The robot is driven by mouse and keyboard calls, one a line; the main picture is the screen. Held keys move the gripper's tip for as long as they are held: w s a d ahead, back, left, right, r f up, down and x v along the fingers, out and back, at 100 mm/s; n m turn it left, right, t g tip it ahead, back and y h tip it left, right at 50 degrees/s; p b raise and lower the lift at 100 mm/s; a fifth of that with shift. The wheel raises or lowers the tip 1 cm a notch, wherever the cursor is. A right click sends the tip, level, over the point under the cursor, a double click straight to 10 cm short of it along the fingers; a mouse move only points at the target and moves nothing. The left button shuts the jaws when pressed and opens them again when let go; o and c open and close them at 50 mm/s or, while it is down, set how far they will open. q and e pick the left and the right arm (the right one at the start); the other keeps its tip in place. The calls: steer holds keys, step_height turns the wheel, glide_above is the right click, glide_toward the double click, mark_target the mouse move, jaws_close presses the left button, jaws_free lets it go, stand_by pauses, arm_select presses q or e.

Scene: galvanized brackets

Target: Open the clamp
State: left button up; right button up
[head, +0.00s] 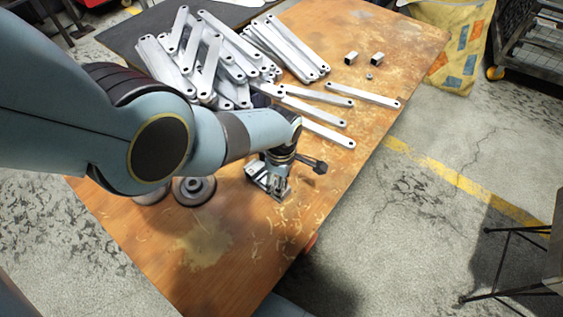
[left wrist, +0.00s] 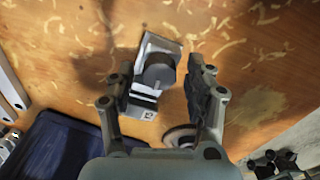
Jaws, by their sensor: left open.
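The clamp (head: 258,172) is a small light-metal fixture on the wooden table, partly hidden by my left arm in the head view. In the left wrist view the clamp (left wrist: 151,93) lies just beyond my fingers, with a dark rounded part (left wrist: 159,70) on top, between the finger lines. My left gripper (left wrist: 158,66) is open, one finger on each side of that part; I cannot tell whether either touches it. In the head view my left gripper (head: 278,184) points down at the clamp. A dark rod with a rounded end (head: 314,165) sticks out to its right. My right gripper is not seen.
Many galvanized brackets (head: 290,52) are piled at the back, with several loose ones (head: 327,136) nearer. Small metal blocks (head: 376,58) lie at the back right. Round discs (head: 194,190) stand left of the clamp. The table's front area is clear apart from shavings.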

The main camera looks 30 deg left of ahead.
arm_select(q)
steer(key=m, duration=0.4)
steer(key=shift+m, duration=0.3)
steer(key=m, duration=0.3)
steer(key=shift+c, duration=0.4)
steer(key=c, duration=1)
